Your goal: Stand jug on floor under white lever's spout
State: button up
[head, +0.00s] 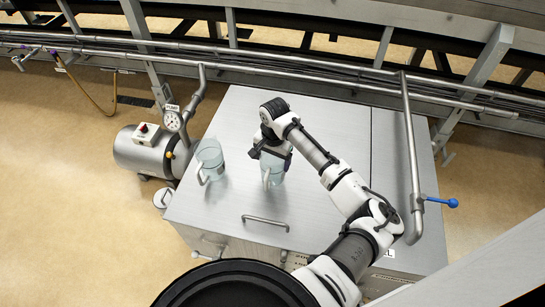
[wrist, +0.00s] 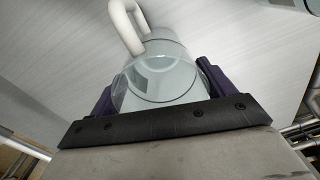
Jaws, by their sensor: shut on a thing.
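A clear, pale blue jug with a white handle (head: 272,177) is between the fingers of my gripper (head: 273,155), over the metal cabinet top. In the wrist view the jug (wrist: 155,72) fills the space between the dark purple fingers (wrist: 158,90), its white handle pointing away. My gripper is shut on it. I cannot tell whether its base touches the cabinet. A second similar jug (head: 209,158) stands on the cabinet to the left. A small tap with a pale lever (head: 24,58) is on the pipes at the far left; its colour is hard to confirm.
The steel cabinet (head: 235,125) has a front handle. A pump with a gauge (head: 145,150) stands left of it. A purple-levered tap with a hose (head: 60,62) and a blue-levered pipe (head: 440,202) are visible. The tan floor (head: 60,210) at left is clear.

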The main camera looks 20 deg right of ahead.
jog(key=shift+f, duration=0.1)
jog(key=shift+f, duration=0.15)
jog(key=o, duration=1)
jog(key=shift+c, duration=0.2)
jog(key=shift+f+b, duration=0.1)
jog(key=shift+b, duration=0.5)
notch_tip(320, 180, up, 14)
jog(key=b, duration=0.2)
jog(key=shift+w+b, duration=0.2)
jog(key=shift+b, duration=0.1)
